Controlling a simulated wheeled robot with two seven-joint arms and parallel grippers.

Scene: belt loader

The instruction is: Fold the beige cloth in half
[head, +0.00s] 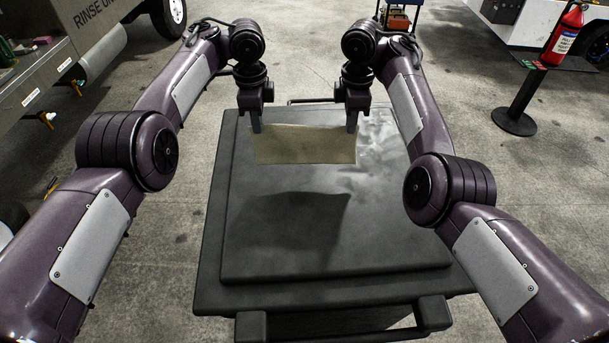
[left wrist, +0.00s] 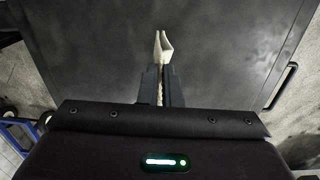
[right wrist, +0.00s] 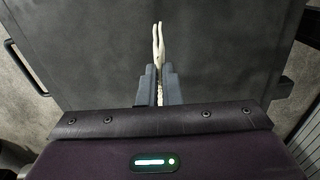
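The beige cloth (head: 305,146) hangs as a flat panel between my two grippers in the head view, above the dark table top (head: 290,250), with a shadow on the table in front of it. My left gripper (head: 257,128) is shut on the cloth's upper left corner. My right gripper (head: 352,126) is shut on its upper right corner. The left wrist view shows the cloth's edge (left wrist: 163,47) sticking out beyond the fingers as two layers spread apart. In the right wrist view the cloth (right wrist: 158,45) also shows as two narrow strips beyond the fingers.
The table top is otherwise bare, with free room in front of the cloth. A handle bar (head: 430,312) is at its near edge. A fire extinguisher (head: 565,32) stands on a stand at the far right. A vehicle (head: 60,60) is at the left.

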